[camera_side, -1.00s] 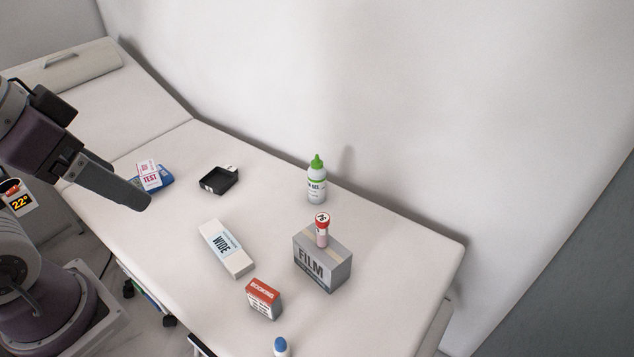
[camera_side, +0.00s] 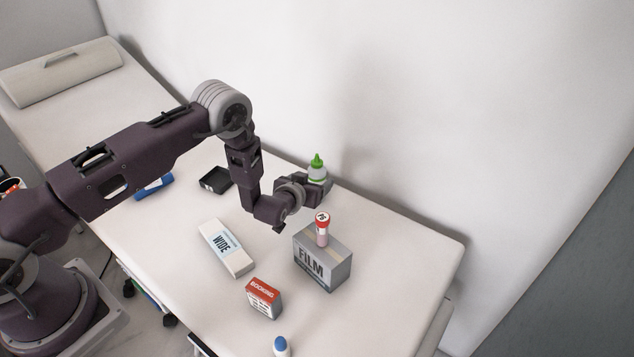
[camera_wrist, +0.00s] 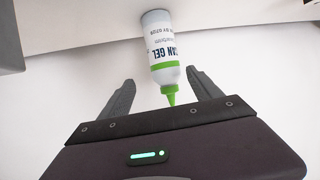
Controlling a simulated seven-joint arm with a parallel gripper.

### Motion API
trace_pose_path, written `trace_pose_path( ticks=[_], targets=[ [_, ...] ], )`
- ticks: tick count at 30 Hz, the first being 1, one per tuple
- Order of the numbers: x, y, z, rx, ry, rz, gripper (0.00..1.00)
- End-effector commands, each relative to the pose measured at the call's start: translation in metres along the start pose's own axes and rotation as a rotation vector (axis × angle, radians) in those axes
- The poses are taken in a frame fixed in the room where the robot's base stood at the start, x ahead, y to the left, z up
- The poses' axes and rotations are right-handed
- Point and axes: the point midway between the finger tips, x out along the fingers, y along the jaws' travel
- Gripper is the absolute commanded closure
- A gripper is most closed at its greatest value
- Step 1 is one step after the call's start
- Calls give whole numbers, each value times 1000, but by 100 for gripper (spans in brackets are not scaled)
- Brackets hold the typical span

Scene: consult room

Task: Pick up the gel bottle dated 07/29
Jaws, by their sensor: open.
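A white gel bottle (camera_side: 317,171) with a green cap stands upright on the couch in the side view, its lower part hidden by my gripper (camera_side: 318,190). In the wrist view the gel bottle (camera_wrist: 163,50) appears upside down, its "SCAN GEL" label partly readable. My gripper (camera_wrist: 160,92) is open, with one finger on each side of the bottle's green nozzle in the picture. I see no finger closed on the bottle. A second bottle (camera_side: 281,346) with a blue cap is cut off at the bottom edge.
A WIDE box (camera_side: 226,250), a BOOKING box (camera_side: 263,298) and a black tray (camera_side: 215,180) lie to the left. The wall runs close behind the bottle.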

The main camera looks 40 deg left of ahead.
Motion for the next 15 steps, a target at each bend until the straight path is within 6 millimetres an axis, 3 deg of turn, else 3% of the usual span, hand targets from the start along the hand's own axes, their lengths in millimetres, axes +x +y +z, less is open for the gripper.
trace_pose_path(
  ticks=[3,15],
  targets=[
    [5,-4,18,12,25,-6,27],
    [67,-10,10,11,27,-7,27]
  ],
)
